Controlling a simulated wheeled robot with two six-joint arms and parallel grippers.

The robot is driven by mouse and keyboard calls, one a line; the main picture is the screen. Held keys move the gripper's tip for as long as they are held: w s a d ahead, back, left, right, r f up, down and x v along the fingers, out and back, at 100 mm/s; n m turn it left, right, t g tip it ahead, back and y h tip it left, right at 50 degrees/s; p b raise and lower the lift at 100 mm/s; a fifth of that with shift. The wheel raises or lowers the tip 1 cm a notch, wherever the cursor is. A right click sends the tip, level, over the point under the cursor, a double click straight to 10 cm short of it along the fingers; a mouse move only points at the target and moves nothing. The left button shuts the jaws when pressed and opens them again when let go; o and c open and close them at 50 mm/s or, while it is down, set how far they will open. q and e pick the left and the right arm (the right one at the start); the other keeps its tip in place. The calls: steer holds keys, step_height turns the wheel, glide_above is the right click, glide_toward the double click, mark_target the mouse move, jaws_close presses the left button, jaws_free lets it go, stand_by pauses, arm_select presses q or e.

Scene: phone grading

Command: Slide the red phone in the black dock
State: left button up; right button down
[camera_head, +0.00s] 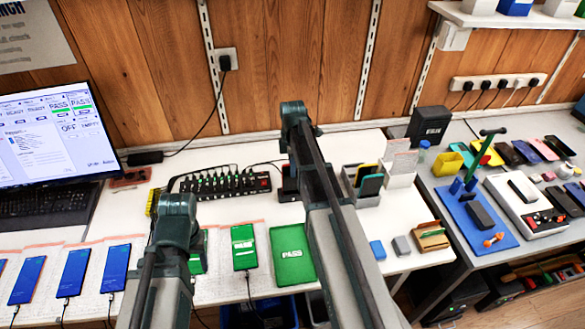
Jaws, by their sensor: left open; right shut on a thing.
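My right arm reaches in from the bottom to the back middle of the white table, and its end (296,118) is above a small dark dock (287,190). A little dark red shows at the dock, likely the red phone, mostly hidden behind my arm. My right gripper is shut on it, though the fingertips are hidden. I cannot tell how far the phone is in the dock. My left gripper (178,212) is low over the front left of the table, open, its fingers mostly hidden by its own arm.
Blue-screen phones (72,270) lie at the left. A green-screen phone (243,247) and a green PASS mat (291,254) lie between my arms. A black hub (226,184) with cables stands left of the dock. A phone stand (365,184) stands at the right.

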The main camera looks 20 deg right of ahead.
steer(key=shift+f, duration=0.1)
steer(key=shift+f+b, duration=0.55)
steer(key=shift+b, duration=0.1)
steer(key=c, duration=0.8)
jaws_free()
steer(key=shift+r, duration=0.15)
step_height(320, 180, up, 7)
steer(key=p, duration=0.7)
